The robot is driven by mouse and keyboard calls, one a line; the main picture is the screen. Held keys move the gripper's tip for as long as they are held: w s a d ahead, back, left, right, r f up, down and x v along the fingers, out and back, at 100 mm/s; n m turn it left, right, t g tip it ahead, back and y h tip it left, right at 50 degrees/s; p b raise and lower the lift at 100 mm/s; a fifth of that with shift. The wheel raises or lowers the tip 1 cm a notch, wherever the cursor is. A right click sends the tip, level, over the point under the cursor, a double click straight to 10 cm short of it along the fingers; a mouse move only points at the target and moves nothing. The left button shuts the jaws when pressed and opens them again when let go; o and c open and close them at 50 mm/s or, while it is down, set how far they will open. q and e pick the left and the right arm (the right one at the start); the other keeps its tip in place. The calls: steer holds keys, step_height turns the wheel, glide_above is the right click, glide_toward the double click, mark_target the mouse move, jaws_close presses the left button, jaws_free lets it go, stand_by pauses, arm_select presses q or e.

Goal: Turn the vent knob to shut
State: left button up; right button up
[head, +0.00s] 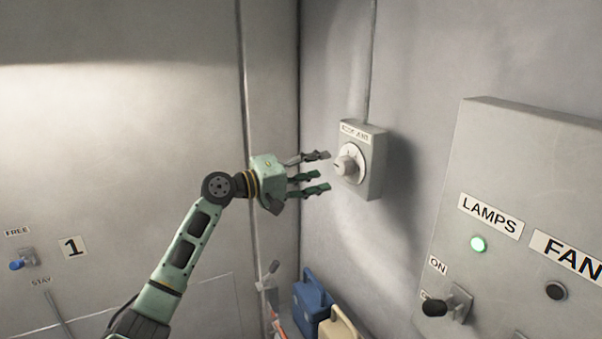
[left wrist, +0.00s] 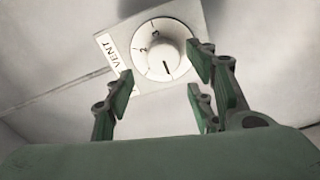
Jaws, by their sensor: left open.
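The vent knob (head: 345,166) is a pale round knob on a white dial, on a grey wall box (head: 374,165) with a small label above it. In the left wrist view the knob (left wrist: 160,58) has a dark pointer line, with marks and digits around the dial, and the label (left wrist: 113,62) reads VENT. My left gripper (head: 318,172) is open, its fingers pointing at the knob from the left and apart from it. In the left wrist view the fingers (left wrist: 160,85) are spread below and beside the dial with nothing between them. My right gripper is not in view.
Blue (head: 309,300) and cream (head: 341,325) containers stand below. A blue-tipped lever (head: 20,263) is at left. A conduit (head: 371,60) runs above the vent box.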

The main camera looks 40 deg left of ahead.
arm_select(q)
steer(key=v, duration=0.5)
steer(key=shift+s, duration=0.15)
